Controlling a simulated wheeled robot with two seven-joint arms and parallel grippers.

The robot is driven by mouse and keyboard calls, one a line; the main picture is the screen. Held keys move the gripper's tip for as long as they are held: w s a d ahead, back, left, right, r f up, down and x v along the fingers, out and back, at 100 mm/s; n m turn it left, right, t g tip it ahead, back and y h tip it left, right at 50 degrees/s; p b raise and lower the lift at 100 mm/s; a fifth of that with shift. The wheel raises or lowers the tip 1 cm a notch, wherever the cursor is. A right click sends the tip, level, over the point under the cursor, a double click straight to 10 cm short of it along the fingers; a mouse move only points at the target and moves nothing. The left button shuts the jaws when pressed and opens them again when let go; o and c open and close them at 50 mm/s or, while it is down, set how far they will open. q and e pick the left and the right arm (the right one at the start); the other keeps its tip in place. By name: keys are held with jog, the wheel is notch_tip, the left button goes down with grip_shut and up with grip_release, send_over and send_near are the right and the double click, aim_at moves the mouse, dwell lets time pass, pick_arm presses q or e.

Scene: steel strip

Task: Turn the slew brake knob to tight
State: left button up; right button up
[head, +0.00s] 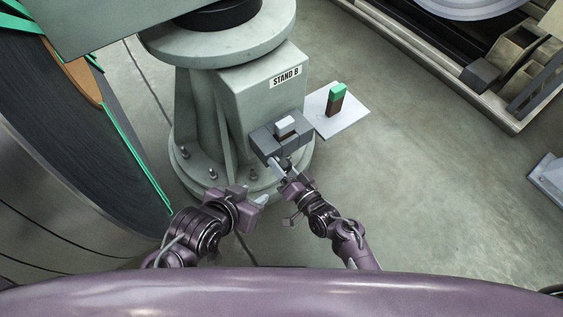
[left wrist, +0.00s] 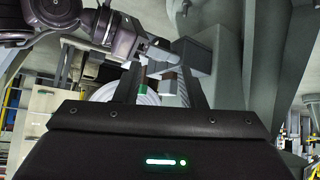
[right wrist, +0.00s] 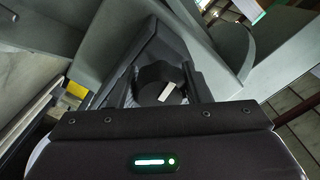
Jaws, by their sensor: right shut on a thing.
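The slew brake knob (right wrist: 158,74) is dark and round with a white pointer mark, seen in the right wrist view between my right fingers. In the head view the dark grey box (head: 266,141) on the stand hides it. My right gripper (head: 279,169) is at the near face of that box, shut on the knob; it also shows in the right wrist view (right wrist: 160,92). My left gripper (head: 262,201) is open and empty, below and left of the box. In the left wrist view its fingers (left wrist: 162,92) are apart. No tight marking is readable.
The pale green stand (head: 255,90) carries a "STAND B" label (head: 286,77). A light plate (head: 345,119) with a green-and-dark block (head: 337,98) sits right of the box. A large coil (head: 75,150) fills the left. Floor at the right (head: 430,200) is clear.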

jog(key=shift+m, duration=0.5)
pick_arm(q)
jog(key=s+f+g, duration=0.1)
jog(key=s+a+f+g, duration=0.1)
jog(key=s+f+y+p, duration=0.1)
jog(key=s, duration=0.1)
jog(key=shift+a+g, duration=0.3)
jog(key=shift+g, duration=0.1)
pick_arm(e)
jog(key=shift+m, duration=0.5)
pick_arm(q)
jog(key=shift+a+f, duration=0.1)
pick_arm(e)
jog(key=o, duration=1)
jog(key=shift+s+d, duration=0.2)
jog(key=shift+s, duration=0.05)
pick_arm(q)
jog(key=shift+s+a+g+y+p, duration=0.2)
jog(key=shift+a+g+y+p, duration=0.2)
jog(key=shift+a, duration=0.2)
jog(key=shift+s+a+g+y+p, duration=0.2)
jog(key=shift+a+y+p, duration=0.1)
jog(key=shift+a+p, duration=0.25)
pick_arm(e)
jog(key=v, duration=0.7)
jog(key=shift+s, duration=0.1)
